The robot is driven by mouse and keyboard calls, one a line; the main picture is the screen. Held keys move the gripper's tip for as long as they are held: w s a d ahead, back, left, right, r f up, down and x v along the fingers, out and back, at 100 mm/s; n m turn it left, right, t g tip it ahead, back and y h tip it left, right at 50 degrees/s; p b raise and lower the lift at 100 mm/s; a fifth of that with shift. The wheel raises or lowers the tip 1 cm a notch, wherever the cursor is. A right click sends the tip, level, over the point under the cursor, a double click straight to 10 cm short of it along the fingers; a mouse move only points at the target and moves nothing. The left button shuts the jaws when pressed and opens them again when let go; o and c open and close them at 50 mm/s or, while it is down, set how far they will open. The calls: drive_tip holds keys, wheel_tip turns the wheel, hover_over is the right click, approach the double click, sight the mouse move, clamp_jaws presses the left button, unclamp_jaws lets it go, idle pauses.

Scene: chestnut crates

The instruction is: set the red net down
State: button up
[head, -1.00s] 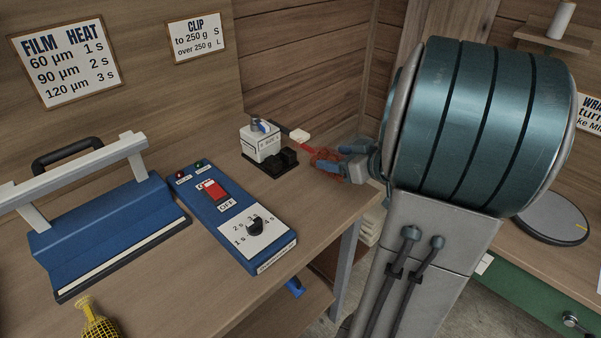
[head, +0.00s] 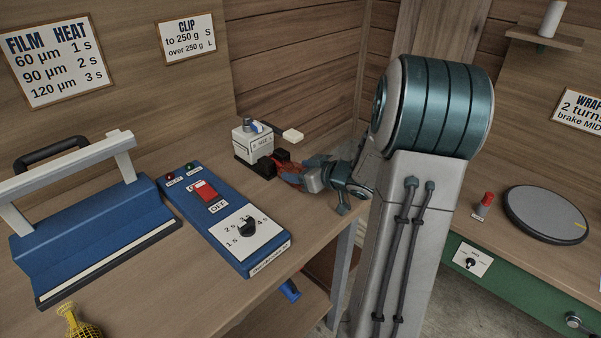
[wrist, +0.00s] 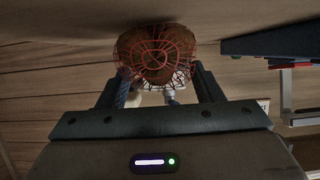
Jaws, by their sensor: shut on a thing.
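The red net (wrist: 157,50), a mesh bag around brown contents, is between the fingers of my gripper (wrist: 161,82) in the wrist view. The gripper is shut on it. In the head view the net (head: 291,178) shows only in part beside my gripper (head: 303,170), low over the bench beside the white clip device (head: 252,140). In the wrist view the net is close to the wooden bench surface (wrist: 60,25) with a dark shadow by it. I cannot tell whether it touches the bench.
A blue control box (head: 225,215) with a red switch and a blue sealer (head: 95,220) stand left on the bench. A yellow net (head: 80,322) is at the near left. A round grey turntable (head: 546,213) is on the right bench. Bare bench lies between control box and gripper.

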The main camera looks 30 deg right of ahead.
drive_tip(key=shift+f, duration=0.15)
drive_tip(key=o, duration=1.2)
